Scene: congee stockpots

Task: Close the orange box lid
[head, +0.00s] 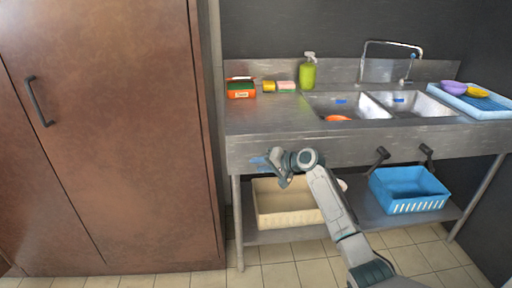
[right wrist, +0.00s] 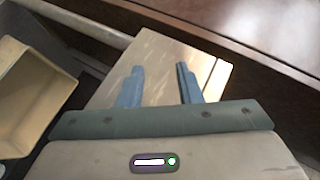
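The orange box (head: 241,90) stands on the steel counter near its left back corner, with a dark green band across its top and a thin red and white edge behind it. It is too small to tell how far its lid is raised. My right gripper (head: 267,164) is below and in front of the counter's front edge, well away from the box. In the right wrist view its two blue fingers (right wrist: 160,80) are apart with nothing between them. The orange box does not show in that view. My left gripper is not in view.
A yellow item (head: 269,86), a pink sponge (head: 287,86) and a green bottle (head: 307,74) stand right of the box. The sink (head: 345,104) is farther right. A beige bin (head: 262,221) and blue basket (head: 385,192) sit below. A brown cabinet (head: 110,130) stands left.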

